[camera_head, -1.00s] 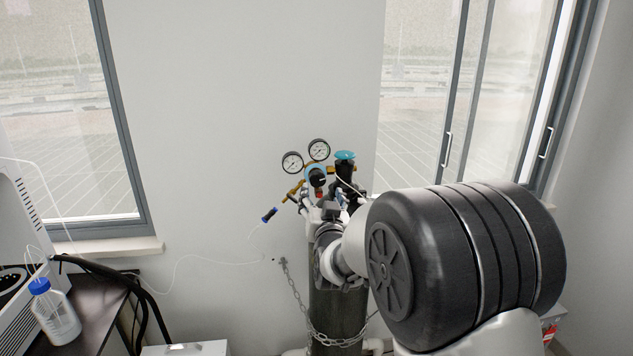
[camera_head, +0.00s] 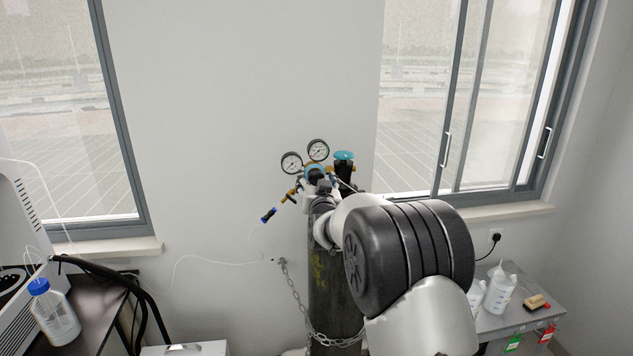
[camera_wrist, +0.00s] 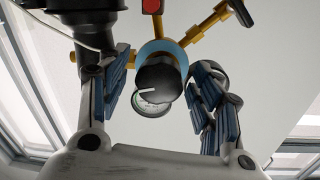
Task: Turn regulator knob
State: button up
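The regulator's round black knob (camera_wrist: 158,78), with a white line on its side, shows in the middle of the wrist view. It sits on the regulator's blue body (camera_wrist: 165,50), which also shows in the head view (camera_head: 315,169) on top of the gas cylinder (camera_head: 330,280). My gripper (camera_wrist: 160,98) is open. Its blue-padded fingers stand left and right of the knob, with a visible gap on both sides. Two round gauges (camera_head: 291,162) (camera_head: 318,150) rise above the regulator.
A black valve with a turquoise cap (camera_head: 344,156) stands right beside the regulator. A chain (camera_head: 292,292) holds the cylinder near the wall. A side table with bottles (camera_head: 501,289) is at right.

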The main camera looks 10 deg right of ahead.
jog(key=c, duration=1)
jog(key=shift+n+b, duration=0.3)
jog(key=shift+b, duration=0.05)
jog(key=shift+f+n+b, duration=0.15)
jog(key=shift+n+b, duration=0.65)
jog(key=shift+n, duration=0.2)
jog(key=n+b, duration=0.2)
jog(key=n, duration=0.1)
jog(key=shift+n, duration=0.4)
jog(key=n+b, duration=0.2)
jog(key=n, duration=0.2)
jog(key=shift+t+y, duration=0.3)
jog(key=shift+d+n+b, duration=0.1)
jog(key=shift+n+b, duration=0.65)
jog(key=shift+n, duration=1.05)
jog(key=shift+r, duration=0.2)
